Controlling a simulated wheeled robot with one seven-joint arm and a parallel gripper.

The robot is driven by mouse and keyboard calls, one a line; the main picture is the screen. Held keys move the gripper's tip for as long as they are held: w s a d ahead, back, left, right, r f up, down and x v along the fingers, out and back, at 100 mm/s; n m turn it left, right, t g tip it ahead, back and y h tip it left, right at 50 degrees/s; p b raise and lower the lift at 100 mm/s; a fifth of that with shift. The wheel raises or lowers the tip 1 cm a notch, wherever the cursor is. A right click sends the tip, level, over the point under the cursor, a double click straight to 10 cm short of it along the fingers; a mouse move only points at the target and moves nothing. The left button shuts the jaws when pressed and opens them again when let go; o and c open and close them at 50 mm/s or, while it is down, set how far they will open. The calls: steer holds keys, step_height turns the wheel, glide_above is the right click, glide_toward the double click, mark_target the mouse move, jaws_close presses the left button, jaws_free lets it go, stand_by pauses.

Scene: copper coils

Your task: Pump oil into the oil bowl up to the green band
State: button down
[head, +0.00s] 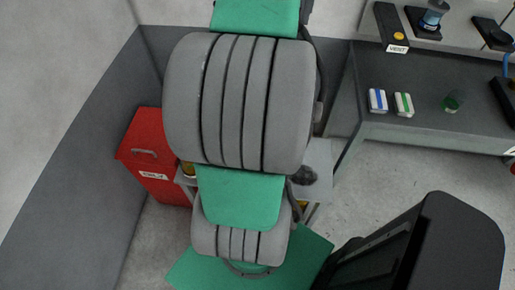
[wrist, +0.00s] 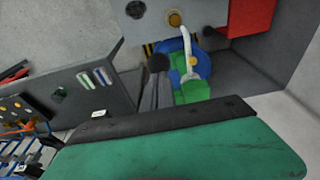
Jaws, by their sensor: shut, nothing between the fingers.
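A white curved spout (wrist: 187,40) shows in the wrist view, with an amber round part (wrist: 174,18) at its upper end. Below it is a blue round thing (wrist: 203,66) with green parts (wrist: 192,92); I cannot tell whether this is the oil bowl, and no oil level shows. A black knob (wrist: 158,63) on a dark stalk stands left of it. In the head view a dark, blurred thing (head: 305,175) lies on a grey stand (head: 318,156), mostly behind my arm. My gripper's fingers are not discernible in either view.
A red box (head: 155,155) with a handle stands left of my arm. A dark bench (head: 425,115) at right carries a blue-striped pack (head: 378,100), a green-striped pack (head: 404,104), a green cup (head: 453,101) and a vent box (head: 391,28).

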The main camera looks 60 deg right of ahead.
steer(key=shift+s+a+f+b, duration=0.1)
steer(key=shift+f+b, duration=1.8)
steer(key=shift+a+f+b, duration=0.75)
steer(key=shift+f+b, duration=6.15)
steer(key=shift+b, duration=0.05)
steer(key=r+p, duration=0.6)
steer(key=d+r+p, duration=0.1)
steer(key=r+p, duration=1.1)
steer(key=r, duration=0.1)
steer(key=shift+d, duration=0.25)
